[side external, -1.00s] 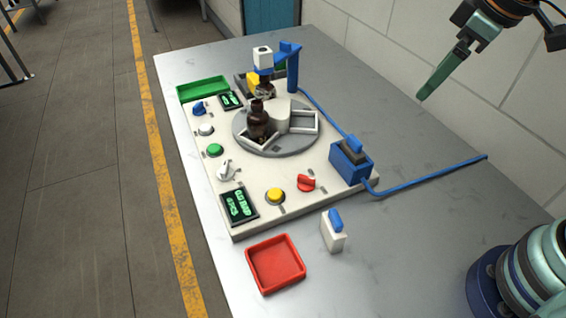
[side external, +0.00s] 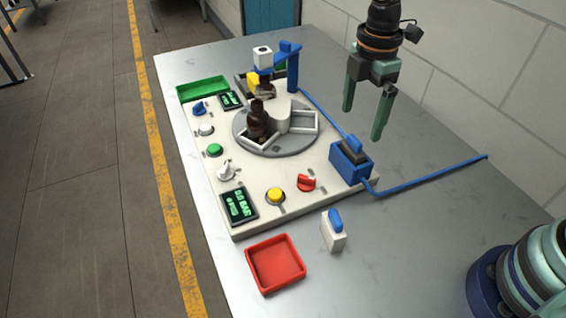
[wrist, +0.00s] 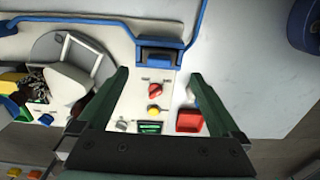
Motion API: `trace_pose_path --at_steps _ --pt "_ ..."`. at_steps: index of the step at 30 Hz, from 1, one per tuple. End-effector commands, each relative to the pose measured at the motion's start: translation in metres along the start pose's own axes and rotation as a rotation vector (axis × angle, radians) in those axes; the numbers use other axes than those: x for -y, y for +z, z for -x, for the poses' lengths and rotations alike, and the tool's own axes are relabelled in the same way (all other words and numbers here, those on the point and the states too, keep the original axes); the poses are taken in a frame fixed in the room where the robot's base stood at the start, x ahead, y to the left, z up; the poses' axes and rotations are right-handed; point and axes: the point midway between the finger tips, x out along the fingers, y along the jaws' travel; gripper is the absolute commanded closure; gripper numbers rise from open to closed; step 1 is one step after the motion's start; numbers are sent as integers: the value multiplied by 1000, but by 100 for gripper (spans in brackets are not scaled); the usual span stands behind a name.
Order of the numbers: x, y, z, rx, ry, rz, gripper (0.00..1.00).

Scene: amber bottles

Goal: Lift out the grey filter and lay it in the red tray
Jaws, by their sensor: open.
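The grey filter (side external: 351,154) sits in a blue housing (side external: 352,172) at the right edge of the machine's white base, with a blue grip (side external: 354,144) standing up from it. The housing also shows in the wrist view (wrist: 158,57), between and beyond my fingertips. My gripper (side external: 362,124) is open and empty, pointing down, above the table near the housing and apart from it. It also shows in the wrist view (wrist: 158,76). The red tray (side external: 275,264) is empty at the front of the table; it shows in the wrist view too (wrist: 190,122).
A white block with a blue grip (side external: 334,232) stands right of the tray. A blue hose (side external: 430,180) runs from the housing across the table. A turntable (side external: 270,142) holds an amber bottle (side external: 256,120). A blue post (side external: 293,70) rises behind.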

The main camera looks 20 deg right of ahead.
Motion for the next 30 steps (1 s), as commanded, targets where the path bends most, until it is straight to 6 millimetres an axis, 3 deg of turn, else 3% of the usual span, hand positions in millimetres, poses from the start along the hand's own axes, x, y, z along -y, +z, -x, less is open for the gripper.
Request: trace_pose_path --at_steps 3,8,18,27,28,30 --pt "0 0 -15 1 -2 -1 0" --pt "0 0 -24 0 -1 -2 0" --pt "-1 -1 -67 0 -2 -3 0" --pt "-1 -1 -72 0 1 -3 0" --pt "-1 -1 -72 0 1 -3 4" --pt "-1 -1 -72 0 1 -3 31"
